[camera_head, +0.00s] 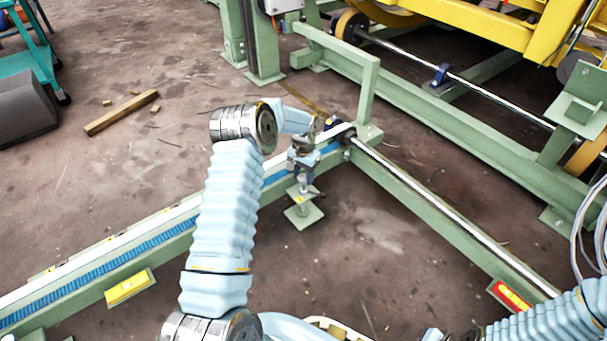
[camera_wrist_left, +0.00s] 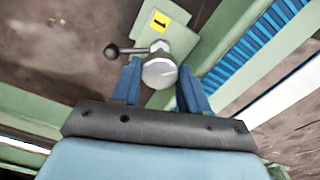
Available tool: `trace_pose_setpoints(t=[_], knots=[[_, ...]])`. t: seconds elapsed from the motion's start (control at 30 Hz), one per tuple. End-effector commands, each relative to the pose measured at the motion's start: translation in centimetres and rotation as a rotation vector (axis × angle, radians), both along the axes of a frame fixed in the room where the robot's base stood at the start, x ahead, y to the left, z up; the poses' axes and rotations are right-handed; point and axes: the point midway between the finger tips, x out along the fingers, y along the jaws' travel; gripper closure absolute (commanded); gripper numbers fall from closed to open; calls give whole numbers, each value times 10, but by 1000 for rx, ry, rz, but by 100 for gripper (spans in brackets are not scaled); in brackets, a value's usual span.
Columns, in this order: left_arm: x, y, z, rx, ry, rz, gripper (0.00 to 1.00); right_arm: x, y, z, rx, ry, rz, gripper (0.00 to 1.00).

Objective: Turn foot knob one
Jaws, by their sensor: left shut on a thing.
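Foot knob one is a silvery round knob (camera_wrist_left: 159,70) with a side lever ending in a dark ball (camera_wrist_left: 112,51). It stands over a green foot plate (camera_wrist_left: 180,25) with a yellow label marked 1 in the left wrist view. My left gripper (camera_wrist_left: 157,88) has its two blue fingers on either side of the knob and is shut on it. In the head view my left gripper (camera_head: 302,165) is at the green rail's end, above the foot plate (camera_head: 304,216); the knob is mostly hidden there.
A green rail with a blue strip (camera_head: 95,268) runs to the lower left. A steel shaft (camera_head: 440,213) on a green beam runs to the lower right. A yellow machine (camera_head: 480,30) stands behind. A wooden bar (camera_head: 122,112) lies on the floor at left.

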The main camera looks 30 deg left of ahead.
Motion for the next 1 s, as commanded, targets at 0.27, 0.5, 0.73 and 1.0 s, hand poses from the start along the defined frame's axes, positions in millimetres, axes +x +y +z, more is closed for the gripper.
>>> trace_pose_setpoints(t=[0.27,0.5,0.73,1.0], knots=[[0,0,0,0,0,-26,86,0,0,0,0,0,0,100],[0,0,0,0,0,-26,86,0,0,0,0,0,0,100],[0,0,0,0,0,-25,30,0,0,0,0,0,0,100],[0,0,1,0,0,-25,30,0,0,1,0,0,0,100]])
